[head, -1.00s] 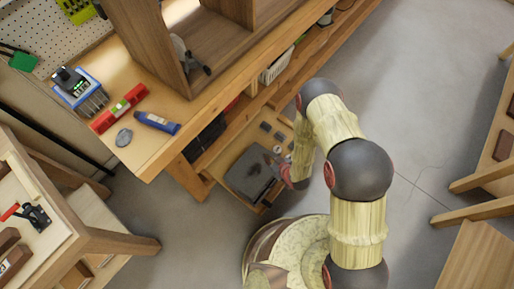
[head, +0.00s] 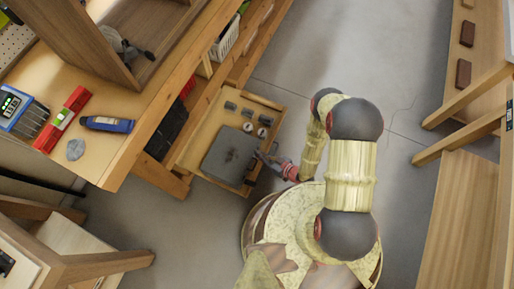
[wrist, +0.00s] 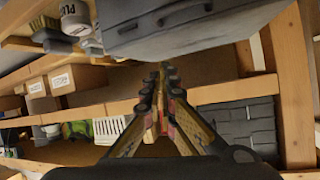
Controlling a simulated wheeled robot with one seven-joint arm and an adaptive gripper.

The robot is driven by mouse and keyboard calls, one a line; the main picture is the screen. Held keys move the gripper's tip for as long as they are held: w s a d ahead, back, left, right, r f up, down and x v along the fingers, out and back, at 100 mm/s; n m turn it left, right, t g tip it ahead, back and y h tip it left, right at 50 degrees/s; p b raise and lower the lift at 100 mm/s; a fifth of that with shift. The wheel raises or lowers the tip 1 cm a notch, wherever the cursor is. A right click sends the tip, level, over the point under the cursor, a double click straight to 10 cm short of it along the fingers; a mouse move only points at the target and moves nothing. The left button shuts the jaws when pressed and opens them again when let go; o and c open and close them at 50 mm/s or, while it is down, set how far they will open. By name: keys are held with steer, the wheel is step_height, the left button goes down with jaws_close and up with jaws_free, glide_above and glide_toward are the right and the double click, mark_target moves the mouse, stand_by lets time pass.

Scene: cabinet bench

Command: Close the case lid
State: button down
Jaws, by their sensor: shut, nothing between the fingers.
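The dark grey case (head: 230,154) lies in the pulled-out wooden drawer or tray below the bench. A broad flat grey face of it shows in the head view; I cannot tell the lid's angle there. In the wrist view the case (wrist: 190,22) fills the top, with a handle or latch on its near side. My gripper (head: 264,157) is beside the case's right edge in the head view; whether it touches is unclear. In the wrist view my gripper (wrist: 166,70) is shut and empty, its fingertips just below the case in the picture.
Small dark parts and round cans (head: 262,132) share the wooden tray (head: 262,101). A black ribbed box (wrist: 236,125) and a white basket (wrist: 108,130) are under the bench. A wooden bench leg (wrist: 293,90) stands at the wrist view's right. Open floor (head: 330,60) lies right of the tray.

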step_height(320, 180, down, 9)
steer(key=s+d+t+y, duration=0.1)
steer(key=shift+d+y+b, duration=0.35)
steer(key=shift+d+y, duration=0.05)
steer(key=shift+f, duration=0.1)
stand_by(0.7)
step_height(320, 180, up, 10)
stand_by(0.6)
